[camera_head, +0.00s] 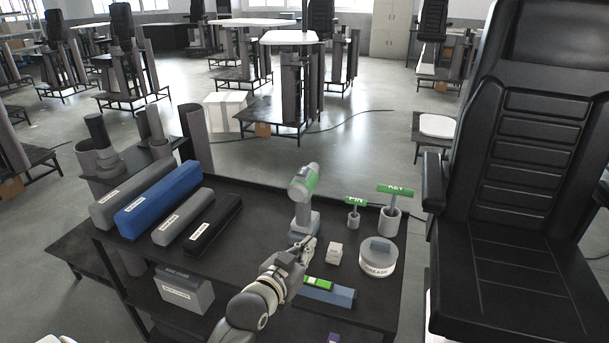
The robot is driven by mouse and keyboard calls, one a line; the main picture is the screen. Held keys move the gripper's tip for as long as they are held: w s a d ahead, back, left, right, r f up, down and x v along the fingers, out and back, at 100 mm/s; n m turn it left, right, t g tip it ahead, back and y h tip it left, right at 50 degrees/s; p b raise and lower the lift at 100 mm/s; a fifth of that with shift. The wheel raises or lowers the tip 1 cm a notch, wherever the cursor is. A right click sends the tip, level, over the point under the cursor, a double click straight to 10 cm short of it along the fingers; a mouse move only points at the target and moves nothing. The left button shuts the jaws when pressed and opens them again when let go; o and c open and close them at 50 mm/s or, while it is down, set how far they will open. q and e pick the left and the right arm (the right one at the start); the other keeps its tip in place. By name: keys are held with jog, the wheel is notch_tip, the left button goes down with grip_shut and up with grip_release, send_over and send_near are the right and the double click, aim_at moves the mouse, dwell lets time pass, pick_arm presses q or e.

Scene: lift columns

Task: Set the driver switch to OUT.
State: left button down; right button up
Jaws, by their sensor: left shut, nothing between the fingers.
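The driver (303,203), grey with a green band around its head, stands upright on its blue-grey base on the black table top. Its switch is too small to make out, so its setting cannot be read. My left gripper (309,244) is shut and empty, close to the driver's base on the near side. I cannot tell whether the fingertips touch the driver. The gripper hides part of the base. My right gripper is not in view.
A small white block (335,253), a grease tin (377,262), a green PIN tool (355,214) and a green KEY tool (393,210) stand to the right. Long boxes, including a blue one (160,200), lie left. A blue-grey bar (341,296) lies near my wrist. A black chair (520,180) stands right.

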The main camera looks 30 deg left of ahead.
pick_arm(q)
jog(key=w+a+r+n+t+y, duration=0.1)
jog(key=a+r+t+y, duration=0.1)
jog(key=a+r, duration=0.2)
jog(key=w+a+r+n+t+y, duration=0.1)
jog(key=w+a+r+t, duration=0.1)
jog(key=r, duration=0.6)
jog(key=a+t, duration=0.1)
jog(key=a, duration=0.1)
jog(key=shift+w+a+n+y, duration=0.25)
jog(key=shift+a+n+y, duration=0.05)
jog(key=shift+n+y, duration=0.1)
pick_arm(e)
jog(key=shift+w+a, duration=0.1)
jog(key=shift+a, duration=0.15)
pick_arm(q)
jog(key=shift+r, duration=0.15)
notch_tip(320, 180, up, 4)
jog(key=p, duration=0.3)
send_over(303, 171)
jog(key=s, duration=0.4)
jog(key=shift+d+f, duration=0.2)
jog(key=shift+d, duration=0.2)
notch_tip(303, 171, down, 3)
jog(key=shift+f, duration=0.1)
jog(key=shift+s+f, duration=0.1)
jog(key=shift+f, duration=0.55)
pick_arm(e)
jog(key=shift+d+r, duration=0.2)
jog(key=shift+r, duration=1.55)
